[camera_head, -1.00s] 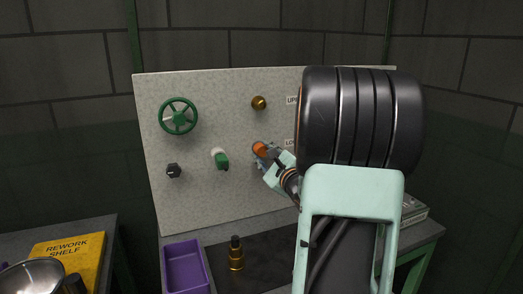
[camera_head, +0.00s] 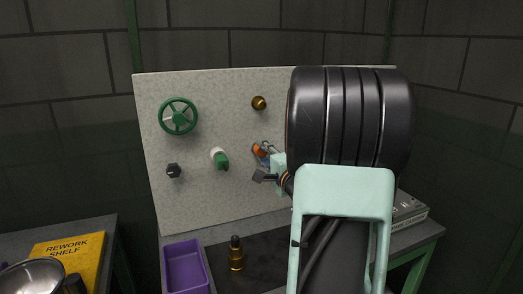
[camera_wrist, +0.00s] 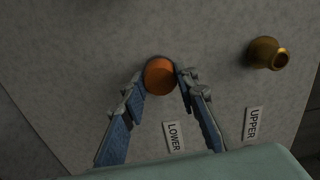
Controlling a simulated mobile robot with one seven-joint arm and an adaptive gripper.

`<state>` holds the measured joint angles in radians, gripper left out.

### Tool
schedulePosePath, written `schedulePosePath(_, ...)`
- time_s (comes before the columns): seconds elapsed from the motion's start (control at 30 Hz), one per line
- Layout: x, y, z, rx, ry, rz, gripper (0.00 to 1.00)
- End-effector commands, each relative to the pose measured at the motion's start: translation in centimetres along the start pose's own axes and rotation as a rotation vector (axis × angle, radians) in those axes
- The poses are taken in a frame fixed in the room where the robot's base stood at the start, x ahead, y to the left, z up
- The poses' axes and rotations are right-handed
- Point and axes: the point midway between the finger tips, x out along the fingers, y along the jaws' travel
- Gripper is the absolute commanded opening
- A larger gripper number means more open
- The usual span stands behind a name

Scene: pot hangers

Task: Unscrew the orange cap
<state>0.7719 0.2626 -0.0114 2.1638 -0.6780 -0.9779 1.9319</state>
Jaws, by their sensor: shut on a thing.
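The orange cap (camera_head: 259,149) is on the upright grey board, partly hidden by my gripper in the head view. In the wrist view the round orange cap (camera_wrist: 159,76) shows face-on between my two fingertips. My gripper (camera_wrist: 161,80) is shut on the cap, with one blue-grey finger at each side. In the head view my gripper (camera_head: 265,157) reaches the board from the lower right. A "LOWER" label (camera_wrist: 174,137) is beside the cap. Whether the cap has turned or come loose cannot be told.
A brass knob (camera_head: 259,103) is above the cap, near an "UPPER" label (camera_wrist: 252,124). A green handwheel (camera_head: 178,116), a white-and-green fitting (camera_head: 220,158) and a dark hex knob (camera_head: 174,171) are to the left. Below are a purple bin (camera_head: 184,267) and a brass-and-black bottle (camera_head: 236,254).

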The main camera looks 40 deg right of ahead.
Motion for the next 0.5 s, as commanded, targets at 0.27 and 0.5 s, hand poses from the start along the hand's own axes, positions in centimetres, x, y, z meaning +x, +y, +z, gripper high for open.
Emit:
schedulePosePath(0.27,-0.01,-0.02,0.06,-0.328,-0.001,0.0,0.0)
schedulePosePath(0.5,-0.03,-0.01,0.05,-0.614,-0.001,0.0,0.0)
